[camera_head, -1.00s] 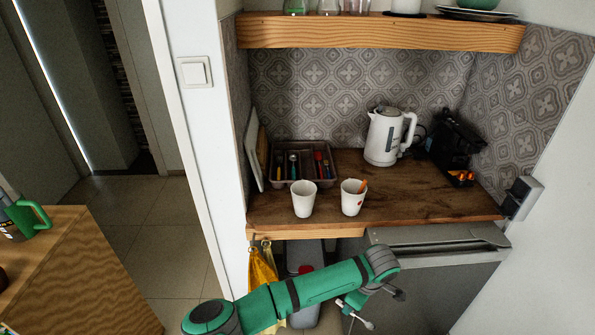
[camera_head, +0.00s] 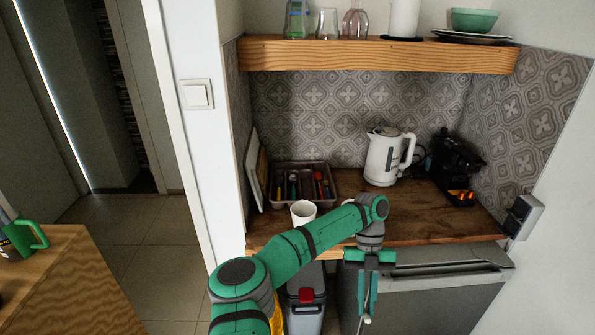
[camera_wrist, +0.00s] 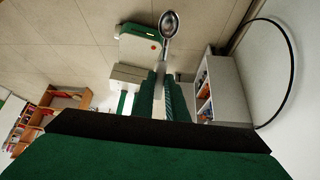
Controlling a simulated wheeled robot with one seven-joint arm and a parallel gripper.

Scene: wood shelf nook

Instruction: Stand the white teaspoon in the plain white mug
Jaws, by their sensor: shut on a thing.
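The plain white mug (camera_head: 303,211) stands upright on the wooden counter, left of my forearm, which hides part of its lower right side. My gripper (camera_head: 368,286) points down in front of the counter's edge, right of the mug and lower than it. It is shut on the white teaspoon (camera_head: 367,317), which hangs roughly upright below the fingers. In the wrist view the spoon's bowl (camera_wrist: 169,23) shows beyond the fingertips of my gripper (camera_wrist: 160,92). The bowl looks grey and shiny there.
A second mug with an orange spoon is mostly hidden behind my arm. A cutlery tray (camera_head: 292,184), a kettle (camera_head: 384,157) and a black machine (camera_head: 457,167) stand further back on the counter (camera_head: 425,215). A wooden shelf (camera_head: 380,57) with glassware hangs above.

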